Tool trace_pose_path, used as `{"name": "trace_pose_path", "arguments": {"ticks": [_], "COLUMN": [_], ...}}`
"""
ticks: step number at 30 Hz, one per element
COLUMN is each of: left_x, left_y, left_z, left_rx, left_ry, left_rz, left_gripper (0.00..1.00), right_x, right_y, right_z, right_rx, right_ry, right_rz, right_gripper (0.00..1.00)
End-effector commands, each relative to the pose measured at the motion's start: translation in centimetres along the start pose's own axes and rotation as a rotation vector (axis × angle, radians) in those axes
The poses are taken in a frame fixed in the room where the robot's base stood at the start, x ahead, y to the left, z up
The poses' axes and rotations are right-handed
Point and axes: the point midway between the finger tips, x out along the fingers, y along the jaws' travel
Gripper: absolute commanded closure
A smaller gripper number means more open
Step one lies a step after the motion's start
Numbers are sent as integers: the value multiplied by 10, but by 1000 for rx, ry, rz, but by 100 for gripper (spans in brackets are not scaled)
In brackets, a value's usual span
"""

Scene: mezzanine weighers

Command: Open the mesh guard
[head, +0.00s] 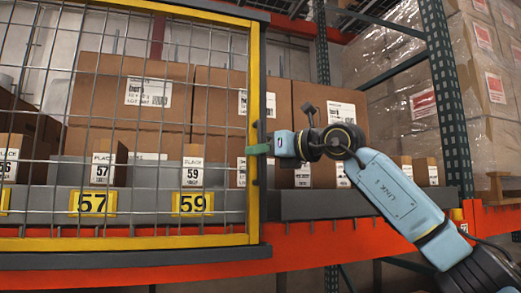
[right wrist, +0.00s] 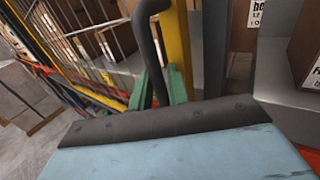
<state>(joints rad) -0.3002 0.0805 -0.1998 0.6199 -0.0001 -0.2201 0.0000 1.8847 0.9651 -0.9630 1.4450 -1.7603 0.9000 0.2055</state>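The mesh guard (head: 254,60) is a yellow-framed panel of grey wire. In the head view it stands in front of the left and middle of the shelf, and its left end is out of frame. Its yellow upright shows in the right wrist view (right wrist: 178,40). A dark bar handle (right wrist: 156,60) runs along that upright. My right gripper (head: 260,149) is at the handle, with its green fingers (right wrist: 160,92) on either side of the bar and seemingly closed on it. The exact contact is partly hidden. My left gripper is not in view.
Cartons (head: 230,105) and small numbered boxes stand behind the mesh on a grey shelf (head: 350,203) above an orange beam (head: 350,240). The shelf right of the guard is uncovered. A dark green rack post (head: 446,100) and wrapped pallets (head: 490,80) stand at right.

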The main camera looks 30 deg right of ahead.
Motion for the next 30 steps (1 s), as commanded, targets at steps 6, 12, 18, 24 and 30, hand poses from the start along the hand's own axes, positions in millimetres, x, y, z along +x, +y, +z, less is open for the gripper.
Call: {"name": "trace_pose_path", "arguments": {"ticks": [6,12,18,24,30], "left_x": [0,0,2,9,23], "left_y": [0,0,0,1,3], "left_z": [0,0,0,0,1], "left_rx": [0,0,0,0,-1], "left_ry": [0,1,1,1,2], "left_rz": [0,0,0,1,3], "left_gripper": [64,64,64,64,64], "right_x": [0,0,2,18,49], "right_y": [0,0,4,31,82], "right_z": [0,0,0,-2,-3], "right_rx": [0,1,0,-2,-4], "right_ry": [0,0,0,0,0], "right_rz": [0,0,2,10,14], "right_gripper": [100,100,100,100,100]}}
